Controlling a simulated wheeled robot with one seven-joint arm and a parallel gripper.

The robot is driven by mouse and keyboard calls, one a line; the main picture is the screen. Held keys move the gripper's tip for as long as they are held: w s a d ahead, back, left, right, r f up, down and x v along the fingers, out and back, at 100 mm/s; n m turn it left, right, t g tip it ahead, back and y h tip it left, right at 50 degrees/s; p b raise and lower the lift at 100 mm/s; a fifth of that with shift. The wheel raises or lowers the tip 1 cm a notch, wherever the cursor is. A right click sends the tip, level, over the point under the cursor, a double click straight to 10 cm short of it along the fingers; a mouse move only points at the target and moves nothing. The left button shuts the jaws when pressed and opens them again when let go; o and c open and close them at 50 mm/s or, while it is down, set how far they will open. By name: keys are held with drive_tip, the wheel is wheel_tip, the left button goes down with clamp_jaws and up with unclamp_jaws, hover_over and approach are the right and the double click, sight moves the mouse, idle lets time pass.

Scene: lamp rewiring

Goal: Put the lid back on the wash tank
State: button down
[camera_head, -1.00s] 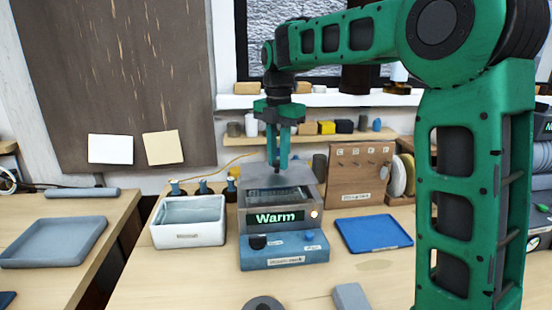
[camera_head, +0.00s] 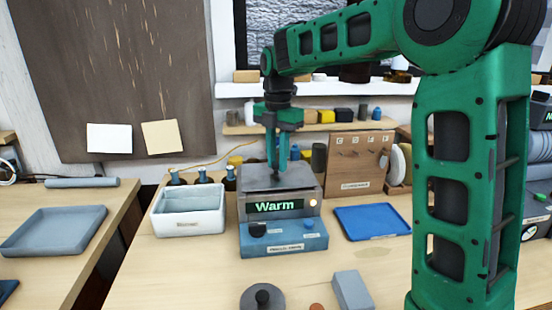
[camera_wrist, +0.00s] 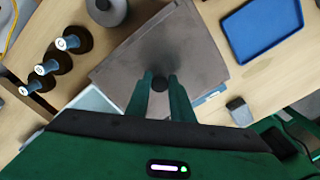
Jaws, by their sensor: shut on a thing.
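The wash tank (camera_head: 284,238) is a blue-based box on the bench with a lit "Warm" display, a black knob and a small glowing lamp on its front. Its lid, a flat grey square plate (camera_head: 250,184), lies over the tank's top, level and roughly lined up with it. I cannot tell if a thin gap is left beneath. My gripper (camera_head: 273,172) points straight down and is shut on the lid's dark knob. In the wrist view, the gripper (camera_wrist: 160,82) pinches the knob near the middle of the lid (camera_wrist: 130,62). The tank's opening is hidden.
A white bin (camera_head: 188,225) stands close left of the tank, with several blue-capped bottles (camera_head: 202,178) behind it. A blue tray (camera_head: 372,221) lies to the right. A grey block (camera_head: 352,290) and a knobbed disc (camera_head: 262,299) lie in front.

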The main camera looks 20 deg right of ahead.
drive_tip(key=shift+f, duration=0.15)
idle(0.3)
drive_tip(key=c, duration=1.5)
unclamp_jaws()
drive_tip(key=shift+o, duration=0.2)
